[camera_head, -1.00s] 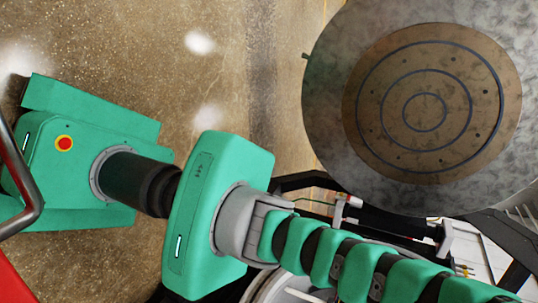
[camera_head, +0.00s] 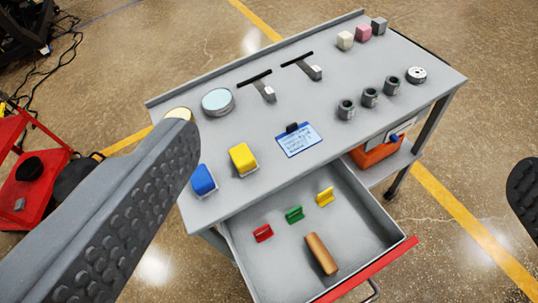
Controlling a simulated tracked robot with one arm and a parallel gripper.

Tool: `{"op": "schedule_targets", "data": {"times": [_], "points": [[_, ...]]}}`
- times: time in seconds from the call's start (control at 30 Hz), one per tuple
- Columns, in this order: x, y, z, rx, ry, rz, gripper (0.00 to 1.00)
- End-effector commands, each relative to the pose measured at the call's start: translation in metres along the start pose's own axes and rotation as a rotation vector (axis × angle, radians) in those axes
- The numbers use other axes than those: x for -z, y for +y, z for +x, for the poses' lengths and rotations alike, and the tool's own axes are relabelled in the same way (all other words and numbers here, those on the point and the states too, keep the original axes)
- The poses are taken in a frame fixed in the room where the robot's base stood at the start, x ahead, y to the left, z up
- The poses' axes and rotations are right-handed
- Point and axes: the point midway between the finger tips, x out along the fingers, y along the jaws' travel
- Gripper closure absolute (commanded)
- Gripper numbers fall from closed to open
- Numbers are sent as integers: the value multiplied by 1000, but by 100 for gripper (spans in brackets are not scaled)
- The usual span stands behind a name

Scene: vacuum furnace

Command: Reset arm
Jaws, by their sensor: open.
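My gripper (camera_head: 355,190) shows as two dark, studded fingers. One is large at the lower left and the other is at the right edge. They are wide apart with nothing between them. Beyond them, apart from the fingers, stands a grey cart (camera_head: 230,140) with an open drawer (camera_head: 275,265). The rest of my arm is not in view.
The cart top holds a blue block (camera_head: 203,180), a yellow block (camera_head: 243,159), a blue card (camera_head: 299,140), round tins, dark cylinders and small cubes. The drawer holds clips and a brown bar (camera_head: 321,254). A red cart (camera_head: 28,180) stands left. Floor shows at right.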

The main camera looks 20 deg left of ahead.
Motion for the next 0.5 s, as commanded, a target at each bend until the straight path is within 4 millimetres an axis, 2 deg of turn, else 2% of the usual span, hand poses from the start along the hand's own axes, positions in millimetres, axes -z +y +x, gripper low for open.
{"op": "schedule_targets", "data": {"times": [0.07,0.1,0.2,0.5], "points": [[13,-1,-21,4,60,-37,0],[17,-9,-29,5,83,-54,0],[23,-12,-40,6,114,-79,0],[25,-12,-43,5,124,-88,0]]}}
